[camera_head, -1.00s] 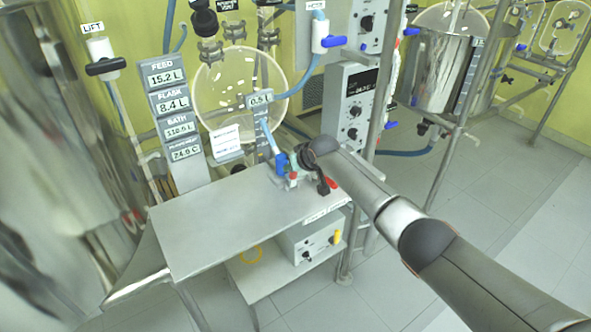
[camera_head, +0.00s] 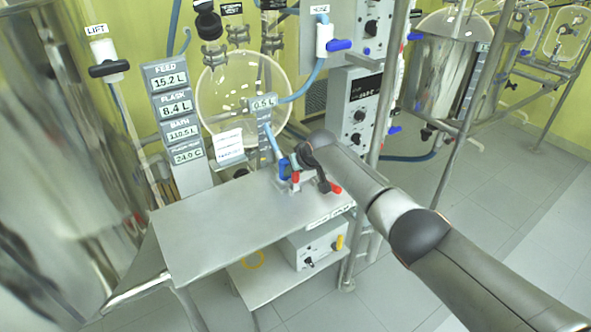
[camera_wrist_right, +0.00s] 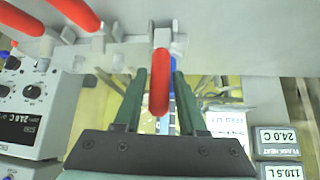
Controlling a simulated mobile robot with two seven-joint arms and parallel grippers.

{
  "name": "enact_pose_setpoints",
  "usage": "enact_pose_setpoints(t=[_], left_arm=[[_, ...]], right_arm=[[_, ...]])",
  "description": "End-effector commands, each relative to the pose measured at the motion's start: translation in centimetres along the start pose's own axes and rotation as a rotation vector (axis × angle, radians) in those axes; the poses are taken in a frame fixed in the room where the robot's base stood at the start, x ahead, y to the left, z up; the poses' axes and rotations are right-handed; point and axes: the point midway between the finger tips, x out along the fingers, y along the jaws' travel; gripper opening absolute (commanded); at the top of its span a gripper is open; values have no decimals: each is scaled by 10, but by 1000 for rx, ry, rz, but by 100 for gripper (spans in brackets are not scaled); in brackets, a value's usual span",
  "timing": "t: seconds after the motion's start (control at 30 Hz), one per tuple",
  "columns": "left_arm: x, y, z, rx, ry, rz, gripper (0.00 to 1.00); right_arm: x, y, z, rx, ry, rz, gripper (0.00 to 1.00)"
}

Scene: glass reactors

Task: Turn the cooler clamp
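In the right wrist view a red clamp handle (camera_wrist_right: 159,85) on a grey metal fitting points down the picture between the green fingers of my right gripper (camera_wrist_right: 160,76). A gap shows on each side of it, so the fingers are open around it. Two more red handles (camera_wrist_right: 77,13) lie at the upper left. In the head view the right gripper (camera_head: 294,163) is at the table's back edge, partly hidden by my wrist, beside a red handle (camera_head: 337,188). I cannot read which handle is the cooler clamp. My left gripper is not in view.
The steel table (camera_head: 215,235) is bare in front of the clamps. A round glass flask (camera_head: 225,95) and display panels (camera_head: 168,78) stand behind it. A grey control box (camera_head: 312,247) sits below. A metal post (camera_head: 385,120) stands close to my right arm.

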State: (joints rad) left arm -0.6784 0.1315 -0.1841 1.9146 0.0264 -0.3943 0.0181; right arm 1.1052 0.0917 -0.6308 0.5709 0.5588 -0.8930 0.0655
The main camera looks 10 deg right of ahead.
Motion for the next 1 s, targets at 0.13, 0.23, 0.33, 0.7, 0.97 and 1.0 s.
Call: enact_pose_setpoints(t=[0.13, 0.23, 0.33, 0.7, 0.97, 1.0], left_arm=[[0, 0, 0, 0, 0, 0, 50], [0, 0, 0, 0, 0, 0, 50], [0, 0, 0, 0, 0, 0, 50], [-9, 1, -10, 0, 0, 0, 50], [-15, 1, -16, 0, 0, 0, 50], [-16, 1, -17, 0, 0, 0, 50]], right_arm=[[0, 0, 0, -1, 1, 0, 58], [0, 0, -1, -1, 1, 0, 58], [0, 0, -1, -1, 2, 0, 58], [-19, 0, -2, -2, 1, -1, 58], [-46, 0, -2, -1, 3, 0, 58], [-50, 0, -2, -2, 4, 0, 58]])
